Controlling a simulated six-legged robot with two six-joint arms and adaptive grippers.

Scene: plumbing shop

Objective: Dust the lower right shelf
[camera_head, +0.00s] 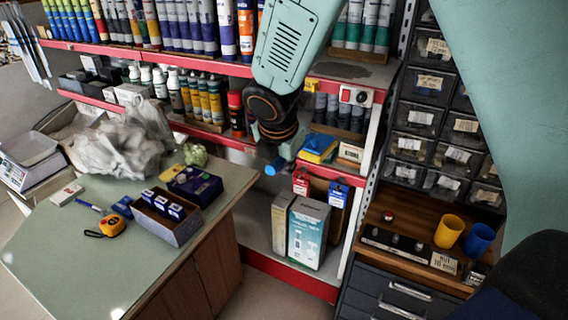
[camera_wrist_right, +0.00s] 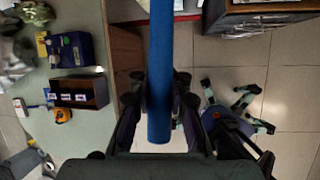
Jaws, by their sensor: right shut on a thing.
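My right gripper (camera_wrist_right: 160,95) is shut on a blue rod (camera_wrist_right: 160,70), a handle that runs up out of the wrist view. Its far end is hidden, so I cannot see a dusting head. In the head view my right arm comes down from the top, and the blue end of the rod (camera_head: 271,169) shows below the dark wrist, in front of the shelving. The lower right shelf (camera_head: 257,212) bears two upright boxes: a grey-green one (camera_head: 282,222) and a pale one with a picture (camera_head: 308,233). The rod end appears above and left of these boxes. My left gripper is not in view.
The counter (camera_head: 70,245) at left bears a crumpled plastic bag (camera_head: 120,145), an open dark box (camera_head: 170,215) and a yellow tape measure (camera_head: 112,225). Upper shelves hold tubes and bottles. Drawers and two cups (camera_head: 449,231) stand at right. Floor shows between counter and shelving.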

